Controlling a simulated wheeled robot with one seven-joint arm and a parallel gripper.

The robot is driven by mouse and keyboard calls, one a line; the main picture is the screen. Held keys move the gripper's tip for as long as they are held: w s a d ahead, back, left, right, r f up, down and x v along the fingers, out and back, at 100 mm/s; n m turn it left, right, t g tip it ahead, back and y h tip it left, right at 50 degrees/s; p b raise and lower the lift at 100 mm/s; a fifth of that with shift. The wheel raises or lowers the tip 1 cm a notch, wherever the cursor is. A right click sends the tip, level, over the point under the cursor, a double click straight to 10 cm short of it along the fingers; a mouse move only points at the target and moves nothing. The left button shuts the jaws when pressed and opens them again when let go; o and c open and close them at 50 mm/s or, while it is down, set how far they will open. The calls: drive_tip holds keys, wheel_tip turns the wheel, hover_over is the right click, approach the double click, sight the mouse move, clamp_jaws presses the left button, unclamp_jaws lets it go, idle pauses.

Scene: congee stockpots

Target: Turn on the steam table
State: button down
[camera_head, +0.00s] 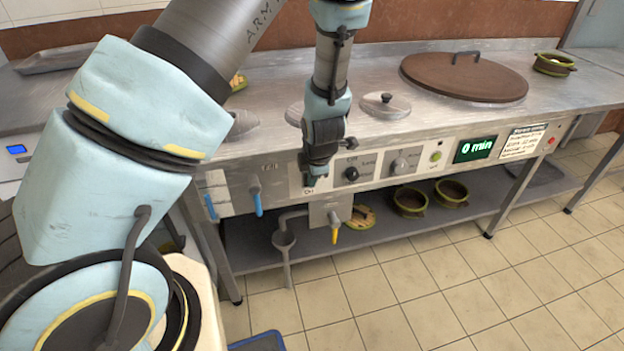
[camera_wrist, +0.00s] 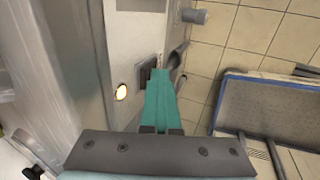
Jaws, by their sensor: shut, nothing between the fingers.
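The steam table (camera_head: 240,145) runs across the head view, with a control panel on its front. The panel carries a black knob (camera_head: 351,173), a grey knob (camera_head: 399,165), a green indicator (camera_head: 435,156) and a display (camera_head: 473,149) reading "0 min". My gripper (camera_head: 314,180) is shut and empty, pointing down at the panel's left part beside an "On" label. In the wrist view, my gripper's teal fingers (camera_wrist: 160,77) are at a dark switch plate (camera_wrist: 145,72), partly hidden by them; I cannot tell whether they touch.
A large brown lid (camera_head: 465,78) and a smaller metal lid (camera_head: 385,105) are on the top. Blue (camera_head: 258,203) and yellow (camera_head: 335,233) valve handles hang below the panel. Bowls (camera_head: 410,202) stand on the lower shelf. The tiled floor in front is clear at right.

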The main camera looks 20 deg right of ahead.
drive_tip(key=p+v, duration=0.4)
drive_tip(key=v, duration=0.7)
drive_tip(key=shift+f, duration=0.1)
drive_tip(key=s+b, duration=0.1)
drive_tip(key=s+f+b, duration=0.1)
drive_tip(key=s+b, duration=0.1)
drive_tip(key=shift+s+a+f+g, duration=0.15)
drive_tip(key=shift+s+f+g, duration=0.05)
drive_tip(key=shift+g, duration=0.1)
